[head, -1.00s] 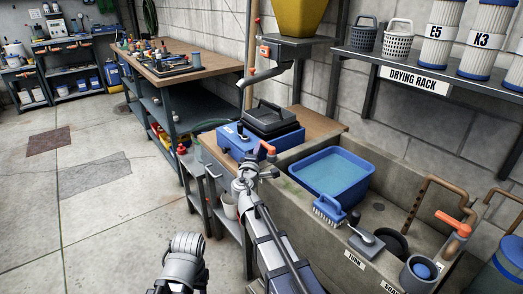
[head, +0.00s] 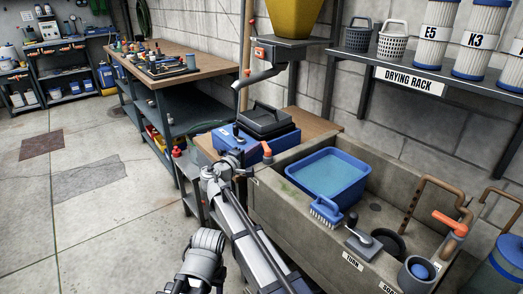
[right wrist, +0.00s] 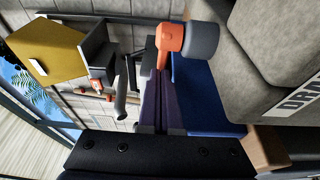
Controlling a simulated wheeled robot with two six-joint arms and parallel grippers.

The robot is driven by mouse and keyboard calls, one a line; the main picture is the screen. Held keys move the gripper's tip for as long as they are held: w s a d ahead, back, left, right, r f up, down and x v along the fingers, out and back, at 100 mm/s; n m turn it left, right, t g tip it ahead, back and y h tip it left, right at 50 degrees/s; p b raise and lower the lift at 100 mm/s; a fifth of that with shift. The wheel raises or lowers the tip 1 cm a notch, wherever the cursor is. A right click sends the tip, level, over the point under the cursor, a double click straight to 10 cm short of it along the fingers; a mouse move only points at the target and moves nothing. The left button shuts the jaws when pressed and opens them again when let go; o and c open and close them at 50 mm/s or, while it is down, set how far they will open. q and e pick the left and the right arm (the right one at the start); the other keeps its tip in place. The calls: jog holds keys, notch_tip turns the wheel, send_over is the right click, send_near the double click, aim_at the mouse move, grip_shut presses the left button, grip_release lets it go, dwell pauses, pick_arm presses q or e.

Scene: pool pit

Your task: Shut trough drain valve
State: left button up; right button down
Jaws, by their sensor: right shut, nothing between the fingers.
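The concrete trough (head: 281,210) stands at centre right. An orange-handled lever (head: 267,151), which looks like the drain valve, is at its near left end. In the right wrist view the orange lever (right wrist: 168,45) joins a grey round body. My right gripper (head: 236,157) is just left of the lever in the head view, shut and empty. In the right wrist view its closed fingers (right wrist: 161,80) point at the lever's end; I cannot tell if they touch. My left forearm shows at the bottom, its fingers not visible.
A blue basin of water (head: 327,172), a brush (head: 326,211) and an orange-handled tap (head: 450,223) are at the trough. A blue case with a black top (head: 268,122) sits on the bench behind the lever. Open floor lies left.

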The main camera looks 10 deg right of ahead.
aim_at(263, 143)
jog(key=shift+w+d+m+g+h, duration=0.35)
jog(key=shift+d+g, duration=0.1)
jog(key=shift+d, duration=0.15)
jog(key=shift+w+d+m+g+h, duration=0.3)
jog(key=shift+d+m+g+h, duration=0.15)
jog(key=shift+d, duration=0.2)
jog(key=shift+w+d+m+g+h, duration=0.35)
jog(key=shift+d+g, duration=0.15)
jog(key=shift+d, duration=0.1)
jog(key=shift+a, duration=0.1)
dwell(0.5)
